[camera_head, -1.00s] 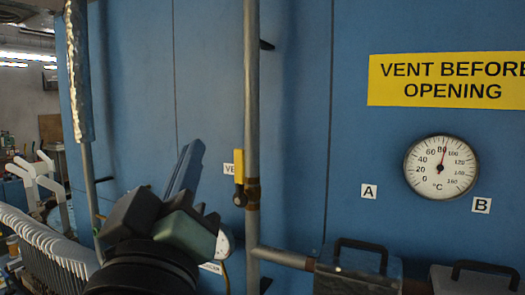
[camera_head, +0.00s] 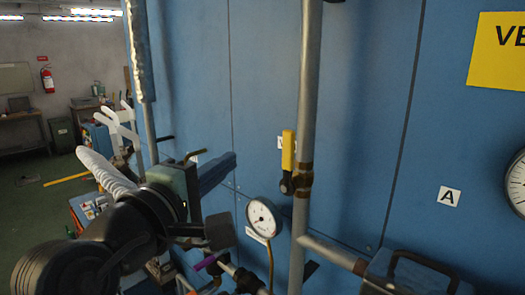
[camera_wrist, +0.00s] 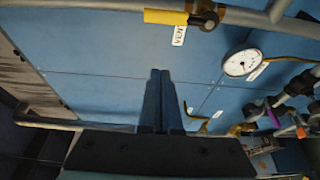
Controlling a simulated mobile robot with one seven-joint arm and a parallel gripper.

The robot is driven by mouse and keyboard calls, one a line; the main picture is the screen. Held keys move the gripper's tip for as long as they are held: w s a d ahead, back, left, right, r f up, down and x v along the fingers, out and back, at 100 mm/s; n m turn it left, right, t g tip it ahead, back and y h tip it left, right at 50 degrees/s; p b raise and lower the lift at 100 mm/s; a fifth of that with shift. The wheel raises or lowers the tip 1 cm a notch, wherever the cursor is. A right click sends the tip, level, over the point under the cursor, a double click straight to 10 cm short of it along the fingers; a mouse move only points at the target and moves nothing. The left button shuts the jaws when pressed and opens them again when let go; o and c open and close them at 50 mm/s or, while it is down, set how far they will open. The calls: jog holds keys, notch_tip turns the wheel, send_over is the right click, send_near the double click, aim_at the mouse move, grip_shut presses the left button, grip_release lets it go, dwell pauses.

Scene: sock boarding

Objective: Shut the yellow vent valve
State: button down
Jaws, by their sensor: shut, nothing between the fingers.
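The yellow vent valve handle (camera_head: 288,150) stands upright, along the vertical grey pipe (camera_head: 308,90). Its lower end meets a dark hub beside a brass fitting (camera_head: 304,178) on the pipe. In the wrist view the yellow handle (camera_wrist: 165,17) lies sideways near the top edge, beside a partly seen VENT label (camera_wrist: 179,35). My gripper (camera_head: 233,157) is left of the handle and apart from it, with its blue fingers pointing right. In the wrist view my gripper (camera_wrist: 160,73) has its fingers together, with nothing between them, and the handle beyond their tips.
A blue panel (camera_head: 370,130) fills the background. A small white gauge (camera_head: 263,217) with a yellow tube sits low left of the pipe. Another pipe (camera_head: 155,130) stands further left. A black-handled box (camera_head: 415,270) is at lower right. White sock forms (camera_head: 105,170) stand at left.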

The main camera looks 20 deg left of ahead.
aim_at(288, 163)
jog(key=w+d+p, duration=0.4)
jog(key=w+p, duration=0.1)
jog(key=w, duration=0.3)
jog(key=shift+w, duration=0.3)
